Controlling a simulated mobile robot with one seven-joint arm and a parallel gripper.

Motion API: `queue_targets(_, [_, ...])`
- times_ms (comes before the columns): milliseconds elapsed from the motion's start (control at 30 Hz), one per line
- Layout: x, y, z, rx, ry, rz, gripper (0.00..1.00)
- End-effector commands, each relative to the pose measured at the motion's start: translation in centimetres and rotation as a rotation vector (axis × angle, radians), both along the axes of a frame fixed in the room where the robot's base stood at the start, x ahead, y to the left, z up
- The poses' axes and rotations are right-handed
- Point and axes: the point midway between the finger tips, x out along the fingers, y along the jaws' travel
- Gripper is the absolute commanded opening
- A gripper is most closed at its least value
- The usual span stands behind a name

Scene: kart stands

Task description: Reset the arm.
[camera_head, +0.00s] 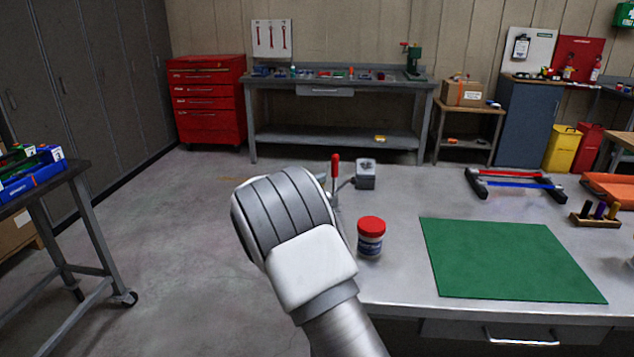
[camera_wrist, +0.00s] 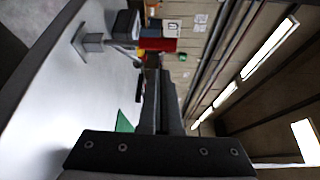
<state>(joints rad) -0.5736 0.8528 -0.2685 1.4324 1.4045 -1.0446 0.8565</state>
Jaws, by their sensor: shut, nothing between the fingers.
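My arm (camera_head: 300,250) rises from the bottom middle of the head view, over the left end of the grey workbench (camera_head: 400,290). Its rounded, ribbed joint faces up and hides whatever lies beyond it. My gripper (camera_wrist: 158,62) shows only in the wrist view, where its dark fingers are together with nothing between them. The wrist view is turned on its side, with the bench at left and the ceiling lights at right. The gripper touches nothing that I can see.
A red-lidded jar (camera_head: 370,237) stands just right of my arm. A toggle clamp with a red handle (camera_head: 336,172) is behind it. A green mat (camera_head: 510,260) lies to the right. A rack (camera_head: 515,185) and a peg block (camera_head: 597,214) stand further back.

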Motion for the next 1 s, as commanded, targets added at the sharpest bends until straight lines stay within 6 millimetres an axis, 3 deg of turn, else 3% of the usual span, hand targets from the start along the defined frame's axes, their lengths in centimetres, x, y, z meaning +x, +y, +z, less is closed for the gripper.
queue_targets(333, [0.1, -0.2, 0.6, 0.0, 0.009, 0.016, 0.0])
queue_targets(467, [0.4, -0.6, 2.9, -0.011, 0.053, 0.093, 0.0])
queue_targets(633, [-0.3, -1.1, 7.3, -0.063, 0.161, 0.288, 0.0])
queue_targets(867, [-4.3, -1.0, 12.0, -0.2, 0.311, 0.566, 0.0])
queue_targets(1000, [-8.4, -0.8, 13.8, -0.311, 0.404, 0.728, 0.0])
